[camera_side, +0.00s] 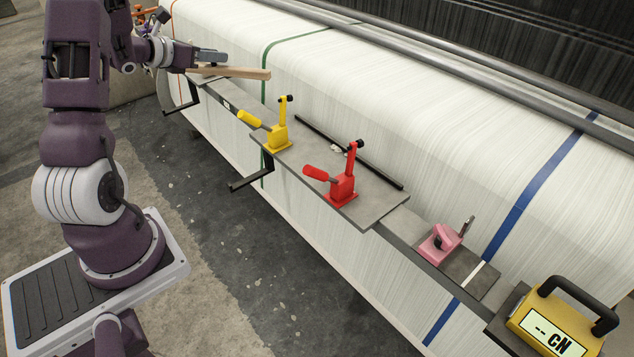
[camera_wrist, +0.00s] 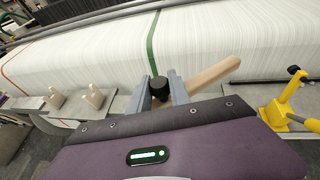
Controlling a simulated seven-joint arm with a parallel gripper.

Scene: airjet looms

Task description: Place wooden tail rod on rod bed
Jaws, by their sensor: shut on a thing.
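The wooden tail rod (camera_side: 243,73) is a pale square bar at the upper left of the side view. It also shows in the wrist view (camera_wrist: 213,73), sticking out to the right past my fingers. My gripper (camera_side: 215,60) is shut on the rod. In the wrist view my gripper (camera_wrist: 162,88) hides the rod's left part. Two beige upright blocks (camera_wrist: 54,98) (camera_wrist: 92,97) stand on a grey plate left of my gripper; I cannot tell whether they are the rod bed. In the side view the rod lies over the narrow rail's far end; contact below cannot be told.
A yellow toggle clamp (camera_side: 277,135) and a red toggle clamp (camera_side: 342,187) stand on a grey plate (camera_side: 385,212) beside a thin black rod (camera_side: 350,152). A pink block (camera_side: 440,243) and a yellow meter (camera_side: 553,320) are farther right. The white fabric roll (camera_side: 400,110) runs behind.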

